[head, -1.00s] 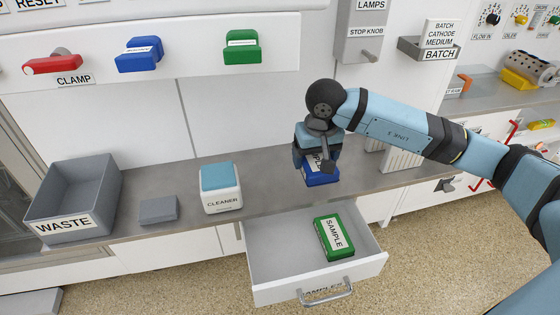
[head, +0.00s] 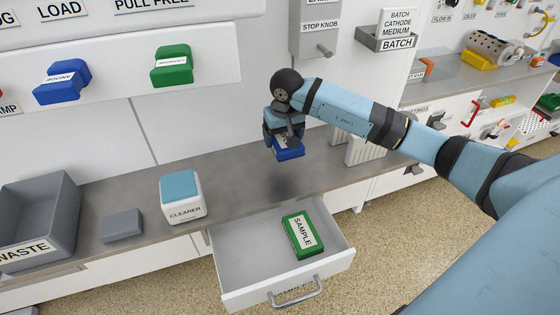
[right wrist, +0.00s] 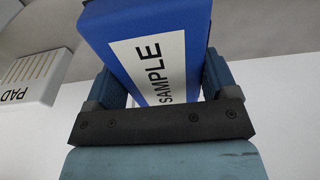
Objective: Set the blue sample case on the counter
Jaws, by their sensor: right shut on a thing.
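The blue sample case (head: 289,153) is held in my right gripper (head: 284,138), above the grey counter (head: 245,180). A dark shadow lies on the counter below it, so the case looks clear of the surface. In the right wrist view the blue case (right wrist: 152,45) with its white SAMPLE label sits between the two fingers of my right gripper (right wrist: 160,85), which is shut on it. My left gripper is in neither view.
An open drawer (head: 240,262) below the counter holds a green sample case (head: 302,235). A cleaner block (head: 182,196), a grey block (head: 121,225) and a waste bin (head: 64,212) stand to the left. White ribbed pads (head: 362,146) stand to the right. Counter between cleaner and pads is clear.

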